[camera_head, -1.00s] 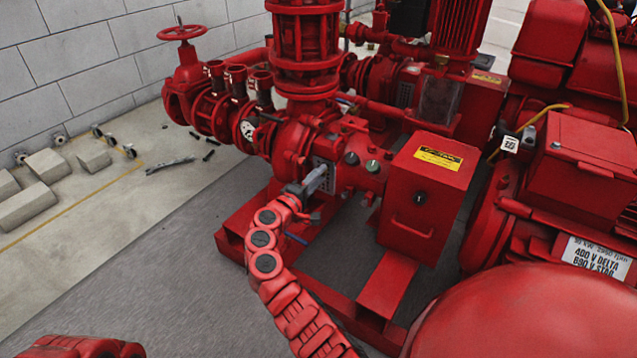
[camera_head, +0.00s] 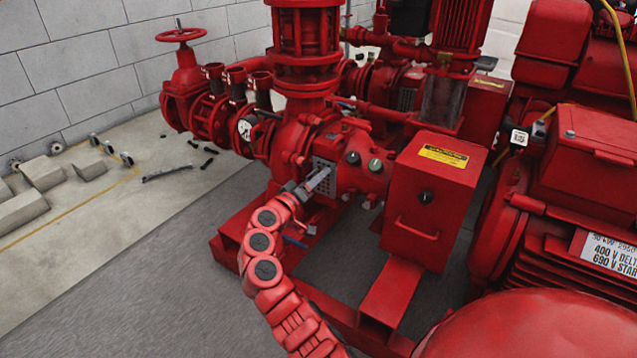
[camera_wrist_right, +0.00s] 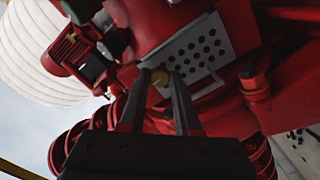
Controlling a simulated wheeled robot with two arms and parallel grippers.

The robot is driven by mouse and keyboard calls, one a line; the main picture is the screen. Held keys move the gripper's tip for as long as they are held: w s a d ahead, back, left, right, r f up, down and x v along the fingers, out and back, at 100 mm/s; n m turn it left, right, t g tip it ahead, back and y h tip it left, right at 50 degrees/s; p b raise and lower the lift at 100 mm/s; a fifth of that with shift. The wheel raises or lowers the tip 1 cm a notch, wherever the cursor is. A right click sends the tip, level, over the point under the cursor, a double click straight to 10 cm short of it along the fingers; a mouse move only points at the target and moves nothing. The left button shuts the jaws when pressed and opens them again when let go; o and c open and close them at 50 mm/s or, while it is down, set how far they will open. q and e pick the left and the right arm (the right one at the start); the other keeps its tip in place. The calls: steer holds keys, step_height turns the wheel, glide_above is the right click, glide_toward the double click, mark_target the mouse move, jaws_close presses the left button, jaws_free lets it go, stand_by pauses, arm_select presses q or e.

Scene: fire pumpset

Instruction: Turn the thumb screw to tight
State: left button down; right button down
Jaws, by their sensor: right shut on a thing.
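In the head view my right gripper (camera_head: 320,181) reaches the perforated plate on the side of the red pump (camera_head: 300,140); the screw itself is too small or hidden there. My left gripper is not in view.
A red control box (camera_head: 430,200) with a yellow label stands close to the right of my right gripper. The red base frame (camera_head: 385,295) lies below. A large red motor (camera_head: 560,180) fills the right side. Grey floor (camera_head: 130,270) is clear at left.

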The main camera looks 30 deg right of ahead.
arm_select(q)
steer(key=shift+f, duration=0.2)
arm_select(e)
steer(key=shift+m, duration=0.6)
steer(key=c, duration=0.9)
jaws_free()
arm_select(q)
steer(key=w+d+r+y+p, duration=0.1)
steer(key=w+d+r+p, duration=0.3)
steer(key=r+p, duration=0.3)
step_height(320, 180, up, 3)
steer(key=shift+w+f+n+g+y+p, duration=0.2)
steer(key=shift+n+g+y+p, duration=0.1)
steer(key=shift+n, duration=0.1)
arm_select(e)
steer(key=v, duration=1.7)
steer(key=shift+a, duration=0.15)
